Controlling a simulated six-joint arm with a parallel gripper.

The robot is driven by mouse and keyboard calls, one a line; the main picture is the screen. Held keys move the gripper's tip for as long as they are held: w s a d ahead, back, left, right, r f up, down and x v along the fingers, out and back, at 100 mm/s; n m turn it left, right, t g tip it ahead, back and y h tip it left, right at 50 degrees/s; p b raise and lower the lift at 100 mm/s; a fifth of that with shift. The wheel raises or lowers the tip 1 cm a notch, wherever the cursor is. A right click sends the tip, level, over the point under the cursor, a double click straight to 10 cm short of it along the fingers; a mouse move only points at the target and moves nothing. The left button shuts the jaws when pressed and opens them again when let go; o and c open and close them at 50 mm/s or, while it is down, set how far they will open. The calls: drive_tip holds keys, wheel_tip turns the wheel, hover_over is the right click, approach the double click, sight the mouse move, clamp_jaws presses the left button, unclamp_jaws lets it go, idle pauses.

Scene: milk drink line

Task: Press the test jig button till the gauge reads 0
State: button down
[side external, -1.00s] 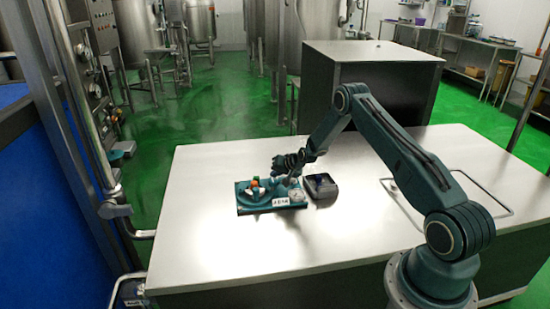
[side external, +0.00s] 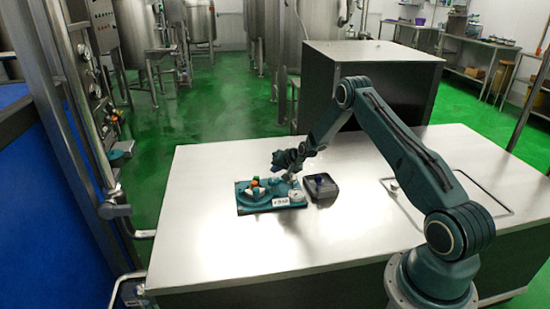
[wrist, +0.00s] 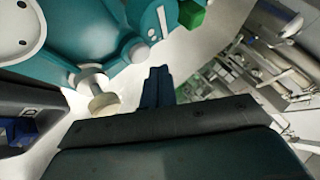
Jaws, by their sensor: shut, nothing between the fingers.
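The teal test jig (side external: 250,207) lies on the steel table, with a white round gauge (side external: 295,197) at its right end and a small white label (side external: 281,202) on its front. The gauge's reading is too small to make out. My gripper (side external: 290,176) is just above the jig's right part. In the wrist view, its fingers (wrist: 158,72) are shut and empty, apart from the teal jig body (wrist: 75,35). A cream disc on a short grey stem (wrist: 104,104) sticks out from the jig, left of the fingertips; I cannot tell if it is the button. Part of the gauge (wrist: 14,30) shows at top left.
A dark open tray (side external: 321,188) with a blue item stands close to the jig's right. A green block (wrist: 190,14) and an orange part (side external: 255,181) sit on the jig. The table's left and front are clear. A dark cabinet (side external: 372,85) stands behind.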

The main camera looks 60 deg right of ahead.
drive_tip(key=shift+r, duration=2.2)
drive_tip(key=shift+a+r, duration=0.1)
drive_tip(key=shift+r, duration=0.1)
drive_tip(key=s+a+r+n+g+y, duration=0.1)
drive_tip(key=s+a+r+n, duration=0.3)
drive_tip(key=a+r, duration=0.75)
drive_tip(key=s+a+r+n+g, duration=0.15)
drive_tip(key=s+a+r, duration=0.6)
drive_tip(key=r, duration=0.75)
drive_tip(key=s+a+r+n, duration=0.1)
drive_tip(key=s+a+r, duration=0.2)
drive_tip(key=s+a, duration=0.25)
drive_tip(key=s+a+r+n, duration=0.2)
drive_tip(key=s+a+r, duration=0.15)
drive_tip(key=s, duration=0.35)
drive_tip(key=s+a+f+n, duration=0.1)
drive_tip(key=s+a, duration=0.1)
drive_tip(key=s, duration=0.6)
drive_tip(key=s+a+f+n, duration=0.1)
drive_tip(key=s, duration=0.7)
drive_tip(key=shift+s+a+g, duration=0.3)
drive_tip(key=shift+a+g, duration=0.1)
drive_tip(key=shift+g, duration=0.05)
